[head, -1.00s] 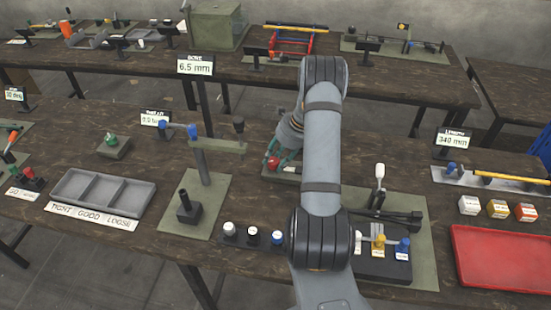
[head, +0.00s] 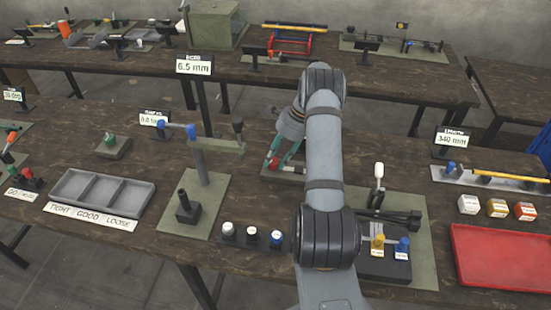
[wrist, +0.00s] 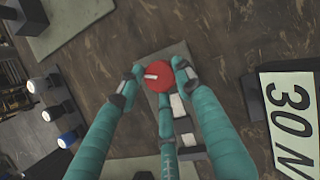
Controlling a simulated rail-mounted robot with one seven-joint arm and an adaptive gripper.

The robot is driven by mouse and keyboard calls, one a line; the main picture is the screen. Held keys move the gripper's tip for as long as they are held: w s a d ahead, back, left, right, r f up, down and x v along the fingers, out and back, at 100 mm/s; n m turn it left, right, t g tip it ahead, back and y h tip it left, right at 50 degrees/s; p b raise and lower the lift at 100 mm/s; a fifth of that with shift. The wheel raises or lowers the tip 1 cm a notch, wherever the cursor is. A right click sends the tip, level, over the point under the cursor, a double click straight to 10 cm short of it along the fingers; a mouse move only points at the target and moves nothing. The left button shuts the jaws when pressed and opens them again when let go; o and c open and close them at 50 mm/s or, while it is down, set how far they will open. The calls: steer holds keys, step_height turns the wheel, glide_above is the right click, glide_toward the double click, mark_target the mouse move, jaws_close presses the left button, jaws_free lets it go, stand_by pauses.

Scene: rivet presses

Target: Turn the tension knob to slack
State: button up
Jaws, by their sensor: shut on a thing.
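The red tension knob (wrist: 156,76) has a white pointer line on its face. It sits on a small grey-green base plate (wrist: 170,55) on the dark wooden table. In the wrist view, the teal fingers of my gripper (wrist: 155,80) are shut on the knob from both sides, and a third teal finger part shows below it. In the head view, the knob (head: 275,163) is partly hidden by my fingers (head: 274,158). Pale label plates (wrist: 178,105) lie beside the knob; I cannot read them.
A sign reading "30 N" (wrist: 292,115) stands right of the knob in the wrist view. In the head view, a post with a blue-ended arm (head: 191,131) stands left, with several capped pots (head: 252,233) in front. A white-handled lever press (head: 379,172) stands right of my arm.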

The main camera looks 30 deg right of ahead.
mark_target(273, 159)
steer(key=n, duration=0.1)
steer(key=n+g, duration=0.1)
steer(key=n, duration=0.3)
steer(key=shift+w+a+r+g, duration=0.2)
steer(key=shift+w+a+g, duration=0.1)
steer(key=shift+w+g, duration=0.1)
steer(key=shift+n, duration=0.3)
steer(key=o, duration=1)
steer(key=shift+a, duration=0.1)
steer(key=shift+o, duration=0.5)
steer(key=shift+s, duration=0.1)
steer(key=shift+d, duration=0.2)
step_height(273, 159, up, 10)
steer(key=shift+a+f, duration=0.1)
